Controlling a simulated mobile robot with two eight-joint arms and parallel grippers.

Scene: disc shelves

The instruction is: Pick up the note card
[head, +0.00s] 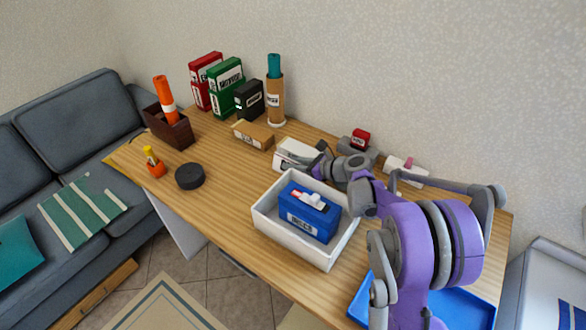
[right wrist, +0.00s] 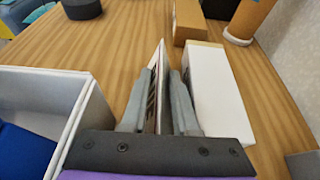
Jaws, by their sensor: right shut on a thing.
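The note card is a thin white upright sheet (right wrist: 157,72) with dark and red print on its left face in the right wrist view. My right gripper (right wrist: 160,82) is shut on it, with one finger on each side. In the head view the right gripper (head: 322,152) is over the back middle of the desk, behind the white tray. A white shape (head: 297,150) shows beside it there; I cannot tell how much of it is the card. The card's lower part is hidden by the fingers. My left gripper is not in view.
A white box (right wrist: 215,90) stands close right of the card. The white tray (head: 272,227) holds a blue box (head: 309,213). A cardboard box (head: 253,135), black disc (head: 190,176) and tube holder (head: 276,98) stand farther left.

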